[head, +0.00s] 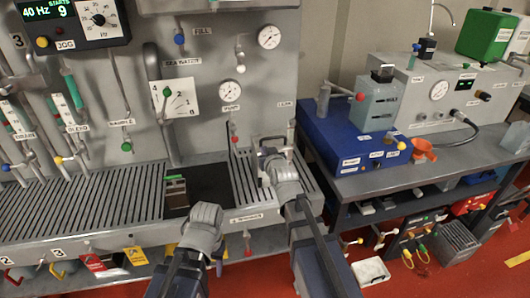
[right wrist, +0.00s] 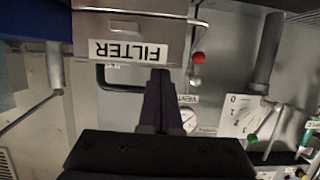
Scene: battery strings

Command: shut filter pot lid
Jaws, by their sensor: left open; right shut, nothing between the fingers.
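The filter pot (right wrist: 95,30) is a grey box with a white FILTER label (right wrist: 129,51), upside down at the top of the right wrist view. A thin seam crosses it above the label; I cannot tell the lid's position. My right gripper (right wrist: 160,75) is shut and empty, its fingertips overlapping the label's edge in that view; contact is unclear. In the head view my right gripper (head: 268,153) is at the right-hand grating, largely hiding the pot. My left gripper (head: 205,211) is open and empty, low in front of the dark sink opening.
A red-knobbed valve (right wrist: 198,58) is beside the pot. The wall panel behind carries gauges (head: 229,90) and valves. A slotted grating (head: 90,212) lies left of the sink opening. A blue unit (head: 345,140) stands on the bench at right.

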